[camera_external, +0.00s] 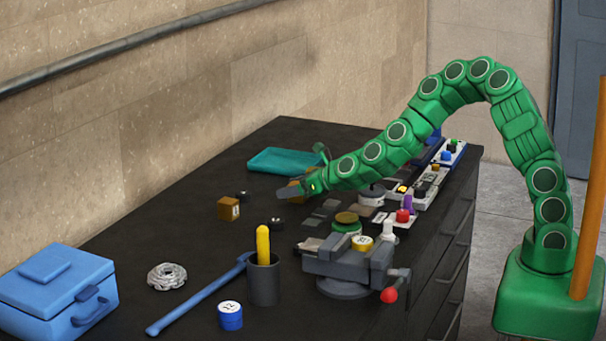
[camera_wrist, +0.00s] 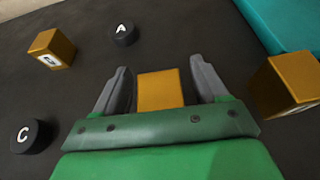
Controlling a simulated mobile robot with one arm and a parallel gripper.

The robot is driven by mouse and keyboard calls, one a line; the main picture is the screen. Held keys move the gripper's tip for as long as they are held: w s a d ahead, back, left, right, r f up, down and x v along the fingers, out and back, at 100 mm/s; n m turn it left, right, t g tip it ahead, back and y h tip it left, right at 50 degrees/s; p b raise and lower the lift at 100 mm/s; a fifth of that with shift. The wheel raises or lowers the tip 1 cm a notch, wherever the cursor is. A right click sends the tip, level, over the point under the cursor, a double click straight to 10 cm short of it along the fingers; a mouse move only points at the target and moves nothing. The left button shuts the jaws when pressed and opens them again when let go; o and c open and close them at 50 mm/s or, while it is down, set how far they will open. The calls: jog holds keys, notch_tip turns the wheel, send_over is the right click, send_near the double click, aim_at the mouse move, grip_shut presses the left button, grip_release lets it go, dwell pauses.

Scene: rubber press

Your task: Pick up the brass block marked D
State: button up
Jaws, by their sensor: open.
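My gripper (camera_external: 285,193) is low over the dark bench. In the wrist view its two grey fingers (camera_wrist: 159,68) are apart, with a brass block (camera_wrist: 160,90) showing between them; gaps remain on both sides. The near end of this block is hidden by my gripper and no letter shows on it. A second brass block (camera_wrist: 50,48) with a small white label lies to the left, also in the external view (camera_external: 228,208). A third brass block (camera_wrist: 288,85) is at the right. I cannot read which one is D.
Black discs marked A (camera_wrist: 124,33) and C (camera_wrist: 30,135) lie left of my gripper. A teal tray (camera_external: 285,161) is behind it. A vise (camera_external: 345,262), a pen cup (camera_external: 263,283) and a blue box (camera_external: 55,290) stand nearer the camera.

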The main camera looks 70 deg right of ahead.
grip_shut()
dwell(0.4)
